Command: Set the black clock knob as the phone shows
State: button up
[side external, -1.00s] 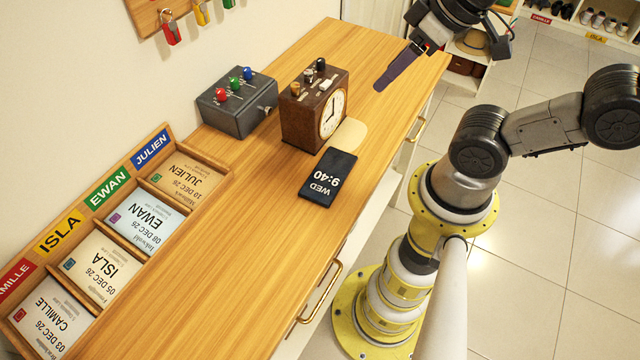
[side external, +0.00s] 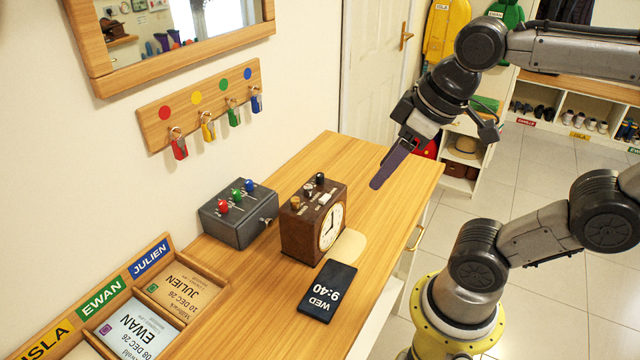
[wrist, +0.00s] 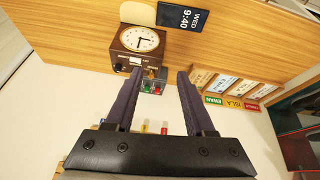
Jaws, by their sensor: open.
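The brown wooden clock (side external: 300,232) stands upright on the wooden cabinet top. Its white dial (side external: 331,228) has one hand near upright and one toward the left; the exact time is too small to read. On its top are a brass knob (side external: 296,203), a pale knob (side external: 308,189) and the black knob (side external: 320,178). The phone (side external: 328,290) lies flat in front, showing WED 9:40. My gripper (wrist: 160,73) is open and empty, its purple fingers apart. In the side external view my gripper (side external: 375,187) is right of the clock, above the cabinet, not touching it.
A grey box (side external: 238,215) with red, green and blue knobs stands left of the clock. A card tray (side external: 225,286) lies at the lower left. A key rack (side external: 200,103) and mirror (side external: 180,40) hang on the wall.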

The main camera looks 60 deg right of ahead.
jog(key=w+d+r+g, duration=0.2)
jog(key=w+r, duration=0.2)
jog(key=w, duration=0.2)
jog(key=m+g, duration=0.1)
jog(key=g, duration=0.2)
send_over(320, 174)
notch_tip(320, 174, down, 5)
notch_tip(320, 174, down, 13)
jog(key=shift+r, duration=0.1)
grip_shut()
